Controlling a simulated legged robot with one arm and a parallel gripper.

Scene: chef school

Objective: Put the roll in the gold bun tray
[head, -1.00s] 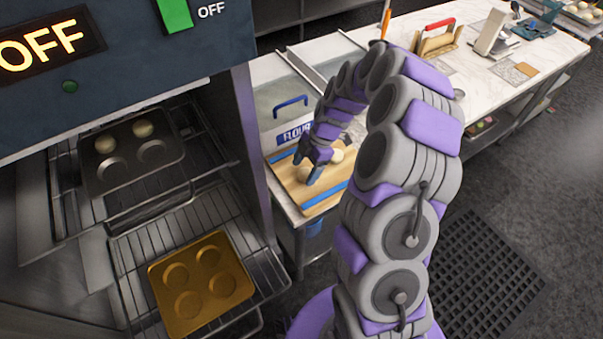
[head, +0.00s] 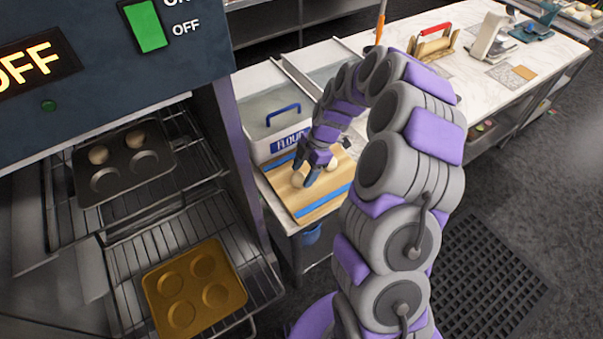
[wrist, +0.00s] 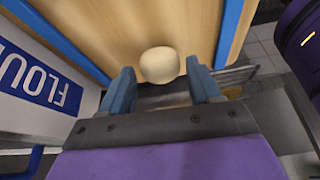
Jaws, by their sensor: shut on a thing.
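My gripper (head: 306,172) is low over the wooden board, shut on a pale round roll (head: 297,180). In the wrist view the roll (wrist: 160,65) sits between the two blue-grey fingertips (wrist: 164,88). I cannot tell whether it is clear of the board. A second pale roll (head: 332,163) is on the board beside my gripper in the head view. The gold bun tray (head: 192,289) has several round wells, all empty. It lies on the lower wire rack of the open oven, left of and below the board.
A dark bun tray (head: 121,163) on the upper oven rack holds two rolls in its far wells. The oven's side wall (head: 236,150) stands between board and trays. A flour bin (head: 265,125) is right behind the board (head: 318,208). The marble counter extends right.

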